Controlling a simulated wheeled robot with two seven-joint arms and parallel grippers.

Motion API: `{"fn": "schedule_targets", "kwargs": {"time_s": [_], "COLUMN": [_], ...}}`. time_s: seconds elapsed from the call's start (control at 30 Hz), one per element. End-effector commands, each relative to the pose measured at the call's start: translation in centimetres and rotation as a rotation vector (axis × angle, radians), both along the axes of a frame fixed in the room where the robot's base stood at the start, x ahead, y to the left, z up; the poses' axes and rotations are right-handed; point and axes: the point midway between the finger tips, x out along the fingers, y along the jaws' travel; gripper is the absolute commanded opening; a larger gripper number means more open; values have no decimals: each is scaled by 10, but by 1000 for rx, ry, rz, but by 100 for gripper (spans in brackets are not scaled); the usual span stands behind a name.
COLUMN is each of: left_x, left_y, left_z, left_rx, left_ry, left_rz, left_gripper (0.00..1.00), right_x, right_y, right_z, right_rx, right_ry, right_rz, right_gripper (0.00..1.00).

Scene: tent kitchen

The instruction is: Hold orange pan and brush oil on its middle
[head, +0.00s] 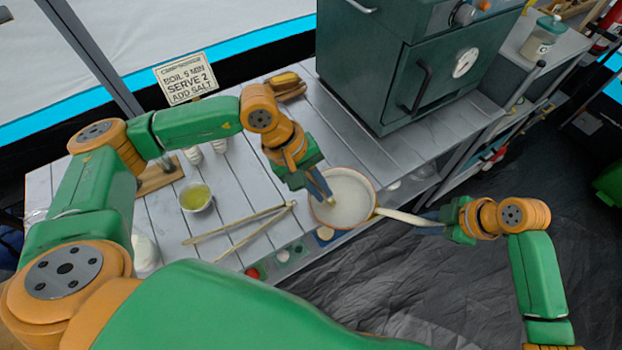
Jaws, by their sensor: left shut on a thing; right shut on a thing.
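The orange-rimmed pan (352,203), with a pale inside, is at the front edge of the slatted table. Its light handle (400,216) points right. My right gripper (432,225) is shut on the handle's far end. My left gripper (316,180) is shut on a thin brush (329,199), mostly hidden by the fingers. The brush tip is over the left part of the pan's inside; I cannot tell whether it touches. A small bowl (195,197) of yellow liquid, which looks like oil, stands on the table to the left.
Two long thin sticks (232,225) lie on the table (245,180) between bowl and pan. A green oven (405,85) stands behind the pan. A sign (186,78) and a brown tray with a yellow item (286,84) are at the back. Dark floor is free at lower right.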

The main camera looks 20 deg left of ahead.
Motion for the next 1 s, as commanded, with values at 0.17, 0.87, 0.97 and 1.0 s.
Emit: {"fn": "schedule_targets", "kwargs": {"time_s": [0.17, 0.87, 0.97, 1.0], "left_x": [-2, 10, 10, 10], "left_y": [-17, -65, -54, -50], "left_z": [0, 0, 0, 0], "left_rx": [0, 1, 3, 3], "left_ry": [2, 3, 2, 2], "left_rz": [-3, 2, 3, 2], "left_gripper": [0, 0, 0, 0], "right_x": [0, 1, 1, 1], "right_y": [0, 0, 0, 0], "right_z": [0, 1, 1, 1], "right_rx": [2, 2, 2, 2], "right_ry": [-2, -2, -2, -2], "right_rz": [0, 0, 0, 0], "right_gripper": [0, 0, 0, 0]}}
